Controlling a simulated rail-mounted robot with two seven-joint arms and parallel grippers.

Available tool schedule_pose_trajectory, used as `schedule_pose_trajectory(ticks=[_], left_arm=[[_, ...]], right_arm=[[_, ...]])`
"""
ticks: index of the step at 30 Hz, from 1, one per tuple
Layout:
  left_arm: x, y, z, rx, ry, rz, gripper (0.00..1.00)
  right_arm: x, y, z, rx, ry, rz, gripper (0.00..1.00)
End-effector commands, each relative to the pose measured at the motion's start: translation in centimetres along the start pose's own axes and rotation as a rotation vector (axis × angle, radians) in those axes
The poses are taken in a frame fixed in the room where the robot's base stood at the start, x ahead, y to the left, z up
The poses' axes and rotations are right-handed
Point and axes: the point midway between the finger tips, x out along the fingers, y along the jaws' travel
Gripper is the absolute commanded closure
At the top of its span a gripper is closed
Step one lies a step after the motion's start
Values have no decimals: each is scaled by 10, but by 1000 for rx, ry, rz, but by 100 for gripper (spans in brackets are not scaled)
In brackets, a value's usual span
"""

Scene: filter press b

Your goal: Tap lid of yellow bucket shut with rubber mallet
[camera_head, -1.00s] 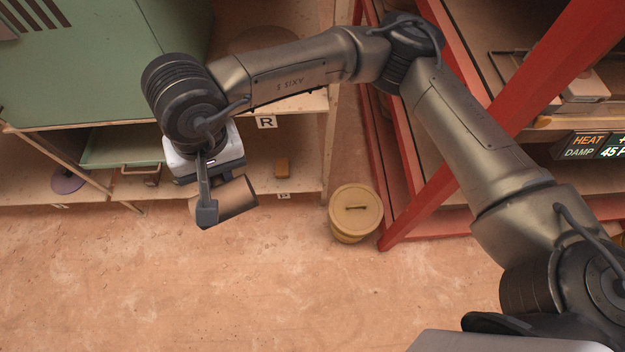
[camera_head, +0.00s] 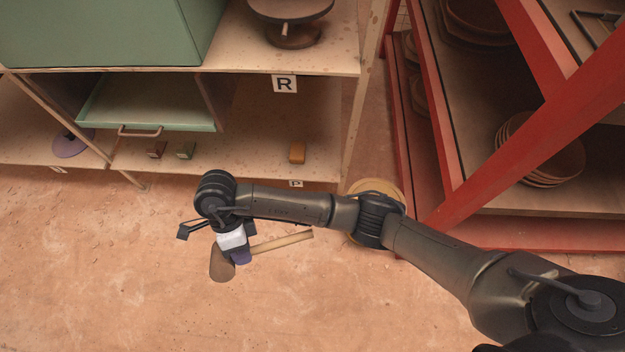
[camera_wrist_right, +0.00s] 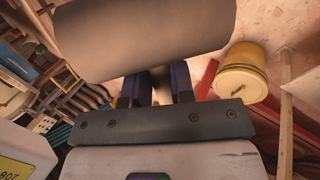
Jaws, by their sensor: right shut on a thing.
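The yellow bucket (camera_head: 396,190) stands on the floor beside the red rack, mostly hidden behind my right arm in the head view. It shows better in the right wrist view (camera_wrist_right: 246,58), with its lid (camera_wrist_right: 238,84) on top; I cannot tell whether the lid is fully seated. My right gripper (camera_head: 240,257) is shut on the handle of the rubber mallet (camera_head: 284,242), left of the bucket and apart from it. The mallet's brown head (camera_head: 222,264) points left in the head view and fills the top of the right wrist view (camera_wrist_right: 145,38). My left gripper is out of view.
A wooden shelf (camera_head: 240,168) with a small orange block (camera_head: 297,152) and a green tray (camera_head: 150,108) stands behind. The red rack (camera_head: 432,110) with stacked plates (camera_head: 540,150) rises close to the bucket's right. The floor (camera_head: 120,270) at the front left is clear.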

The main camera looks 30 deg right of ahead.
Motion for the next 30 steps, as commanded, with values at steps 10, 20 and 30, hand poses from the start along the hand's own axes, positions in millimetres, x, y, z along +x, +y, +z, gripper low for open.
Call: schedule_pose_trajectory(ticks=[10,20,30], left_arm=[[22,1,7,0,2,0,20],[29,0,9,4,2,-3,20],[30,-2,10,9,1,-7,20]], right_arm=[[63,-122,-71,830,-537,152,100],[111,-220,-209,1503,-1175,211,100],[147,-255,-367,2054,-2019,74,100]])
